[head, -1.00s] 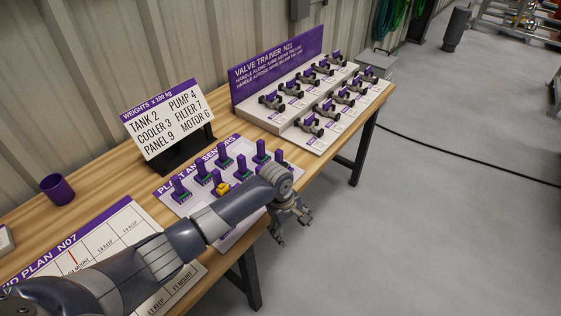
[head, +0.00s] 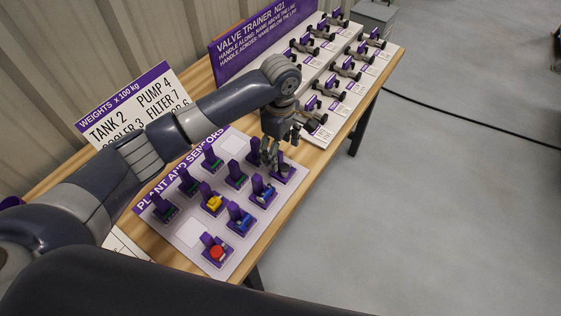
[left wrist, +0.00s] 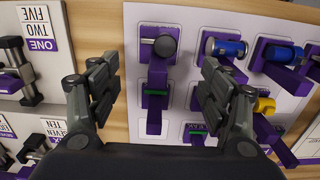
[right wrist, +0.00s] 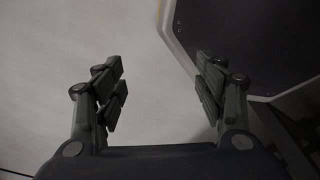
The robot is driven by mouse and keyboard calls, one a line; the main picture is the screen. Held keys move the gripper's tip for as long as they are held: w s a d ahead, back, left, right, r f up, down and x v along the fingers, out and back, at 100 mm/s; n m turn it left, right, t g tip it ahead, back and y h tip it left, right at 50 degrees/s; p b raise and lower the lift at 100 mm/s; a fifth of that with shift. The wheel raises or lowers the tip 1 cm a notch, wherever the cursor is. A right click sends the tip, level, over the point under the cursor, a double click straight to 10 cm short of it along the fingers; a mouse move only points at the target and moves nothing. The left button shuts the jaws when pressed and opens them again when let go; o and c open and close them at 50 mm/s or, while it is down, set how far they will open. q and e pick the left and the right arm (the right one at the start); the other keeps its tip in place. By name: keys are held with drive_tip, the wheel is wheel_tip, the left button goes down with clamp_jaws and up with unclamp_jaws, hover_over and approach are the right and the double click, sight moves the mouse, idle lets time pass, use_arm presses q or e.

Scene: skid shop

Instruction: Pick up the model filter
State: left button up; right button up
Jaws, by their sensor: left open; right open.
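The plant and sensors board (head: 190,233) lies on the table with small models on purple stands. No readable label marks which one is the model filter. A dark grey, round-ended model (left wrist: 165,46) stands on a purple base at the board's right end; in the head view it shows partly beside the fingers (head: 282,170). My left gripper (left wrist: 160,68) is open and empty above the board, with this model between and beyond its fingertips. In the head view the left gripper (head: 272,152) points down. My right gripper (right wrist: 160,72) is open and empty over grey floor, away from the board.
Blue models (head: 240,219), a yellow model (head: 213,203) and a red model (head: 216,252) stand close by, with several green ones behind. The valve trainer (head: 262,46) stands just beyond my left gripper. The weights sign (head: 130,105) is behind my left arm.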

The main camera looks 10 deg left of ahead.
sight(281, 164)
use_arm(q)
wheel_tip(281, 164, down, 2)
drive_tip(key=shift+s+d, duration=0.1)
drive_tip(key=shift+s, duration=0.05)
drive_tip(key=shift+f, duration=0.3)
drive_tip(key=f, duration=0.1)
drive_tip(key=f+p, duration=0.1)
drive_tip(key=f, duration=0.2)
drive_tip(key=shift+w+f, duration=0.25)
drive_tip(key=shift+f, duration=0.35)
drive_tip(key=shift+c, duration=0.3)
drive_tip(key=c, duration=0.9)
drive_tip(key=shift+c, duration=1.4)
use_arm(e)
drive_tip(key=shift+s+d+r, duration=0.15)
drive_tip(key=shift+s+r, duration=0.5)
drive_tip(key=shift+r, duration=0.05)
